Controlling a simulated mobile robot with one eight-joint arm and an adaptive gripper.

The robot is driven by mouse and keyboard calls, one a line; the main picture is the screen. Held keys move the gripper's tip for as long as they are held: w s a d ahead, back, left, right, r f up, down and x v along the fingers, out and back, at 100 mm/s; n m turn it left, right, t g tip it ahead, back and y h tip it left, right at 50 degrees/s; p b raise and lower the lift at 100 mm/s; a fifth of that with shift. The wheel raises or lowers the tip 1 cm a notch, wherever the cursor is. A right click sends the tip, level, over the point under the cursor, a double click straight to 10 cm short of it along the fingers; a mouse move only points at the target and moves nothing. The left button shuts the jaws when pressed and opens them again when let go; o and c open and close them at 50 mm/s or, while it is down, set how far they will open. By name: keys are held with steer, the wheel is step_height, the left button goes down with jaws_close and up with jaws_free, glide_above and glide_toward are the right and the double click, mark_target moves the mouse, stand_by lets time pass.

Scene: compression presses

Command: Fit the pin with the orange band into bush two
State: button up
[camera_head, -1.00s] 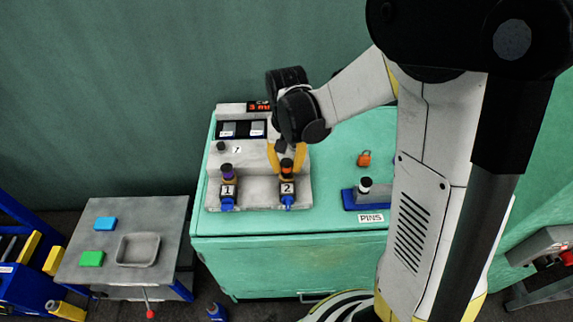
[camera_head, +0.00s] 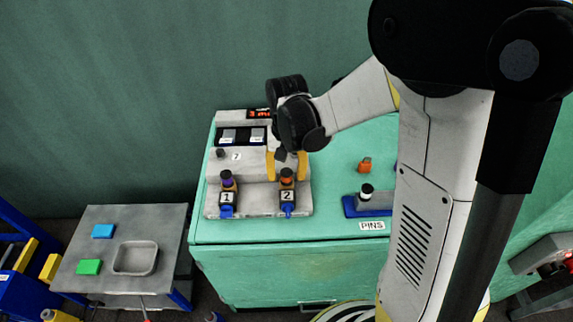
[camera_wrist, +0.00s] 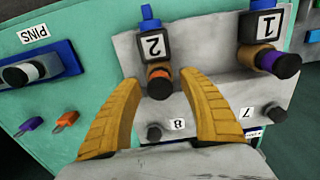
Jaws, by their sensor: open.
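The pin with the orange band (camera_head: 287,180) stands upright in bush two (camera_head: 287,197), the block marked 2. In the wrist view the dark-topped pin with its orange band (camera_wrist: 160,78) shows below the label 2. Its lower end is hidden inside the bush. My gripper (camera_head: 287,178) is open, its yellow fingers spread on either side of the pin. In the wrist view my gripper (camera_wrist: 161,80) has a clear gap between each fingertip and the pin; I cannot tell its exact height above the pin.
A purple-banded pin (camera_head: 227,182) stands in bush one (camera_head: 227,197). A white-banded pin (camera_head: 366,191) sits by the blue PINS holder (camera_head: 350,208) at right. An orange item (camera_head: 365,165) lies behind it. A grey table with a tray (camera_head: 135,272) stands at left.

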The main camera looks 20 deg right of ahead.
mark_target(287, 172)
step_height(287, 172, up, 12)
steer(key=shift+f, duration=0.25)
stand_by(0.4)
steer(key=s+r+n+t, duration=0.2)
steer(key=s+t, duration=0.5)
steer(key=s, duration=0.5)
steer(key=shift+s+r+n, duration=0.4)
steer(key=shift+n, duration=0.4)
stand_by(1.5)
